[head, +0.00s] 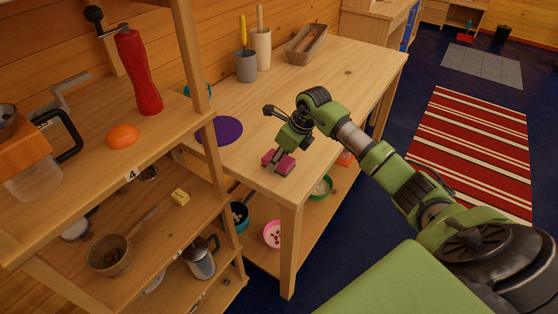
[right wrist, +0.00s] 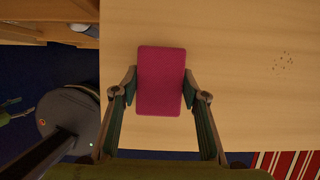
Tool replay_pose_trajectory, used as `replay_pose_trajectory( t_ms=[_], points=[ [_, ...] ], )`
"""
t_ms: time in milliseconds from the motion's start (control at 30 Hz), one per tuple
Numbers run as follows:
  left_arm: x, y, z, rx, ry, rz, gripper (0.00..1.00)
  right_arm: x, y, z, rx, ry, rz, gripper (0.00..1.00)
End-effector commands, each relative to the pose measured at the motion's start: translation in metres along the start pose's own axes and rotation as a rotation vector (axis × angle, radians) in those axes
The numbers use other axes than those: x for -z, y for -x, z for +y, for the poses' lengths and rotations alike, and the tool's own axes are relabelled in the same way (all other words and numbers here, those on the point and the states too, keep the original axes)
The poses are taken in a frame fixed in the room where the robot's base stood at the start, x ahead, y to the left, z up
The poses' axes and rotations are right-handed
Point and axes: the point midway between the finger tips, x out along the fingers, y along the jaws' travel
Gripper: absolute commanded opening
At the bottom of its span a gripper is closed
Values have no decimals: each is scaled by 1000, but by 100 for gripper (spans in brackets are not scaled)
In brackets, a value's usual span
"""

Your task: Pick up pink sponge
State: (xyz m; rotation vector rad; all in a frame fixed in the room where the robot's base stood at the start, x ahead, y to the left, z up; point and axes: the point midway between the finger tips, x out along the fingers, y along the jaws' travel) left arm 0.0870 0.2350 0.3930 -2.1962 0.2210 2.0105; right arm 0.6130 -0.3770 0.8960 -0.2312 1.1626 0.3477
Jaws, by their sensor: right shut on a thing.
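The pink sponge (head: 279,162) is at the near end of the wooden table (head: 330,98). My right gripper (head: 279,158) comes down over it from above. In the right wrist view the pink sponge (right wrist: 161,80) sits between the two fingertips of my right gripper (right wrist: 160,88), with a finger against each long side. The gripper is shut on the sponge. I cannot tell whether the sponge touches the tabletop or is just above it.
A purple round mat (head: 220,131) lies left of the sponge. A grey cup (head: 246,66), a cream container (head: 260,48) and a basket (head: 305,44) stand at the table's back. A wooden shelf unit (head: 75,150) is close on the left. The tabletop right of the arm is clear.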

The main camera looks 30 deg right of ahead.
Motion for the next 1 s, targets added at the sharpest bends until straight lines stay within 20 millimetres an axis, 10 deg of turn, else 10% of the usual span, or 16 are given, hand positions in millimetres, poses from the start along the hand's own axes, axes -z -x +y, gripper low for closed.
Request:
replay_pose_trajectory(
  t_ms=[233, 500, 1000],
  points=[
    [0, -18, 0, 0, 0, 2, 57, -12, 29, 1, 5, 4, -4, 27],
    [1, -34, 0, 1, -1, 5, 57, -16, 91, 52, 5, 8, -3, 27],
    [-1, -50, 0, 1, -1, 5, 57, -3, 135, 128, 2, 1, -1, 27]
  ],
)
